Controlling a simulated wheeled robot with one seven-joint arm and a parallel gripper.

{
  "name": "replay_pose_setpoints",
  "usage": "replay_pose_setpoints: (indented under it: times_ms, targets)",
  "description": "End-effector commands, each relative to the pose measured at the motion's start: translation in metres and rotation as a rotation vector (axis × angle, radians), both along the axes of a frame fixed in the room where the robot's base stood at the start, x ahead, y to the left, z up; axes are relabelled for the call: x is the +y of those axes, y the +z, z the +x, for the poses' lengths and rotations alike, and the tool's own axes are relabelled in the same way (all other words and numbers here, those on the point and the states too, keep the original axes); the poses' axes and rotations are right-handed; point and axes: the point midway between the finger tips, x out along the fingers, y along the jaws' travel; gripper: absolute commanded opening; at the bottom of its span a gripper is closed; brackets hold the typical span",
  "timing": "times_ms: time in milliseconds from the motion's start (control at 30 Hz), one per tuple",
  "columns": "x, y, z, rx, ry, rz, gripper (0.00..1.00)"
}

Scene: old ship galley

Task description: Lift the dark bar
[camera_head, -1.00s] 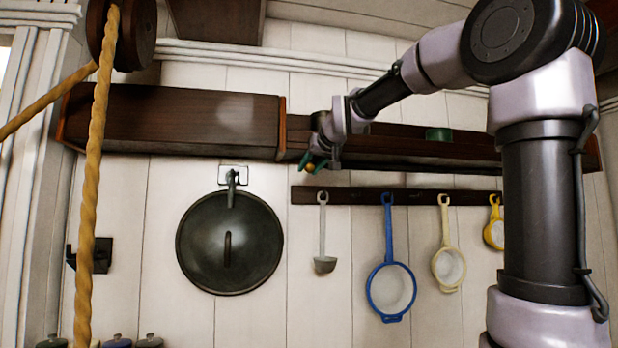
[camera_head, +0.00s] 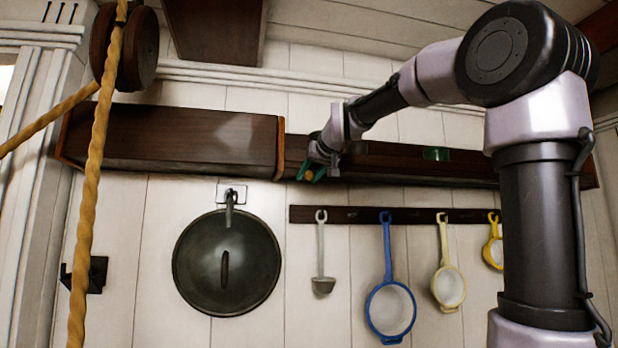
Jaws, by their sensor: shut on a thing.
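A long dark wooden bar (camera_head: 470,170) runs along the wall shelf, right of a boxed section (camera_head: 180,140). My gripper (camera_head: 311,173) is at the left end of this bar, just right of the box's orange-edged end. Its green fingers are shut on a small orange piece (camera_head: 319,175). I cannot tell whether that piece belongs to the bar. My wrist hides the bar's left end. A second dark bar, the hook rail (camera_head: 350,214), is fixed on the wall below, apart from my gripper.
A ladle (camera_head: 322,260), blue pan (camera_head: 390,305), cream pan (camera_head: 447,285) and yellow pan (camera_head: 493,250) hang from the rail. A dark round lid (camera_head: 200,262) hangs at left. A rope (camera_head: 92,190) hangs from a pulley (camera_head: 137,48). A green item (camera_head: 437,153) sits on the shelf.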

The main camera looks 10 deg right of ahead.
Motion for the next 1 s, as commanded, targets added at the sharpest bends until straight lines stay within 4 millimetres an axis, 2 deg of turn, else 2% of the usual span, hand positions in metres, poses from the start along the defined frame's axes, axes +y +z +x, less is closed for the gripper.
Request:
replay_pose_setpoints:
  times_ms: [33,100,667,767,1000]
  targets:
    - [0.000,0.007,0.000,-0.018,0.003,-0.005,0.46]
    - [0.000,0.007,0.000,-0.018,0.001,-0.005,0.69]
    - [-0.004,0.008,-0.001,-0.018,-0.005,-0.004,0.69]
    - [-0.006,0.012,-0.010,-0.019,-0.006,-0.003,0.69]
    - [-0.012,0.025,-0.053,-0.013,-0.003,-0.002,0.69]
